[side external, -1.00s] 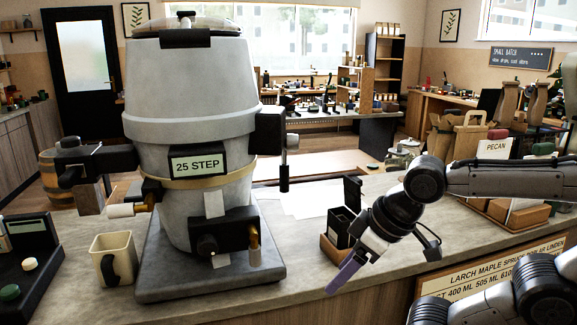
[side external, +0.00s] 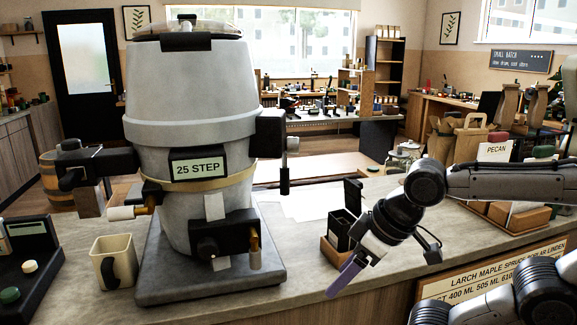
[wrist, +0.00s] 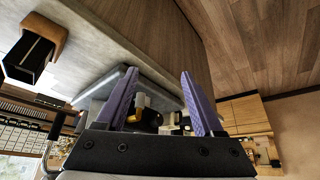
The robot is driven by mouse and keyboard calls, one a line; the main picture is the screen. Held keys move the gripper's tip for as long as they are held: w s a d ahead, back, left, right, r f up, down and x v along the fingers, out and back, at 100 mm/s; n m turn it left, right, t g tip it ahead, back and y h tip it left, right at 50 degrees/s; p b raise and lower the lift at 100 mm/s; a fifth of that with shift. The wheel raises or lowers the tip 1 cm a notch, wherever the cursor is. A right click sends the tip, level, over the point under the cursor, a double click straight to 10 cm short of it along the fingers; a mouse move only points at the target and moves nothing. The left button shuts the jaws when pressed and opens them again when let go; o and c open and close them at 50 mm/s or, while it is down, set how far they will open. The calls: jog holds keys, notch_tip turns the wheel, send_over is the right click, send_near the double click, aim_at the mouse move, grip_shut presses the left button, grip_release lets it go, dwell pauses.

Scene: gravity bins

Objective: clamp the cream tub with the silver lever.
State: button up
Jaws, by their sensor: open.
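My gripper (side external: 338,285) has purple fingers and hangs low at the counter's front, right of the grey vessel's base slab. In the wrist view my gripper (wrist: 158,74) is open, with nothing between its fingertips. A large pale vessel (side external: 192,95) labelled 25 STEP stands on the slab, with black fittings and a tan band. I cannot tell which container is the cream tub. No silver lever can be made out clearly; a brass-and-pale knob (side external: 254,248) sits low on the vessel.
The dark slab (side external: 215,281) projects under the vessel. A black open-lidded box in a wooden holder (side external: 331,251) stands right behind my gripper. A dark console (side external: 30,265) is at far left. Bare counter (side external: 305,272) lies between slab and gripper.

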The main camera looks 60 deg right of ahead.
jog(key=shift+w, duration=0.1)
jog(key=w+d+r+m+t+h, duration=0.1)
jog(key=w+d+m+t+h, duration=0.15)
jog(key=w+d, duration=0.4)
jog(key=w+d+m+t+h, duration=0.1)
jog(key=w+d+t, duration=0.2)
jog(key=w, duration=0.7)
jog(key=w+d+r+m+t+h, duration=0.1)
jog(key=w+d+m+t+h, duration=0.15)
jog(key=d, duration=0.45)
jog(key=w+d+r+m+t+h, duration=0.1)
jog(key=d+h, duration=0.3)
jog(key=d, duration=0.4)
jog(key=x, duration=1.3)
jog(key=shift+r, duration=0.15)
jog(key=shift+w+a, duration=0.1)
grip_shut()
